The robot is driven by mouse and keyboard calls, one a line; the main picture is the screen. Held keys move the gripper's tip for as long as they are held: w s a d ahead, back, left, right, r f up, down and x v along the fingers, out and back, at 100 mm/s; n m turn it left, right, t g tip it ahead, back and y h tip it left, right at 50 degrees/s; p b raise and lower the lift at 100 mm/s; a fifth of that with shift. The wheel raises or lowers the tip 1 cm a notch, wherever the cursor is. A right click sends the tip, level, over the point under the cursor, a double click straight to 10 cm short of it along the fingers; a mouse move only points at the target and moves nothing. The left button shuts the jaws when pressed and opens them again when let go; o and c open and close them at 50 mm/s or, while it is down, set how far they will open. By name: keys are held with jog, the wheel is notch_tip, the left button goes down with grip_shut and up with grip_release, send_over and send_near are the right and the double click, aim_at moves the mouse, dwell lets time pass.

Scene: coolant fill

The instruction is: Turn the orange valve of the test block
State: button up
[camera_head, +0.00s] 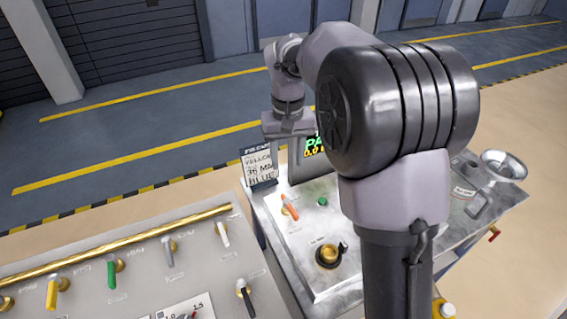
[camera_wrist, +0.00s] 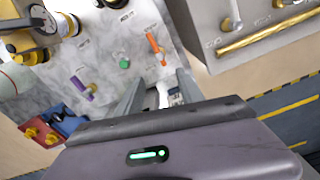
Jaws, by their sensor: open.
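The orange valve (camera_head: 289,207) is a slim lever on the pale metal top of the test block (camera_head: 300,245). In the wrist view the orange valve (camera_wrist: 155,43) shows beyond my fingertips, left of my right finger. My gripper (camera_wrist: 156,90) is open, with a clear gap between its two fingers and nothing held. In the head view my gripper (camera_head: 288,125) is above the far end of the block, apart from the orange valve. Its fingertips are hard to make out there. A green button (camera_head: 322,202) sits right of the valve; it also shows in the wrist view (camera_wrist: 124,63).
A display (camera_head: 313,147) and a lettered card (camera_head: 260,169) stand at the block's far end. A brass-and-black fitting (camera_head: 328,255) is nearer. A panel with coloured levers and a gold pipe (camera_head: 130,235) lies left. In the wrist view, a purple lever (camera_wrist: 82,87) is left.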

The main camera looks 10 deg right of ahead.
aim_at(286, 200)
notch_tip(286, 200, down, 18)
jog(key=b, duration=0.7)
jog(key=shift+r, duration=0.25)
jog(key=shift+c, duration=0.3)
grip_shut()
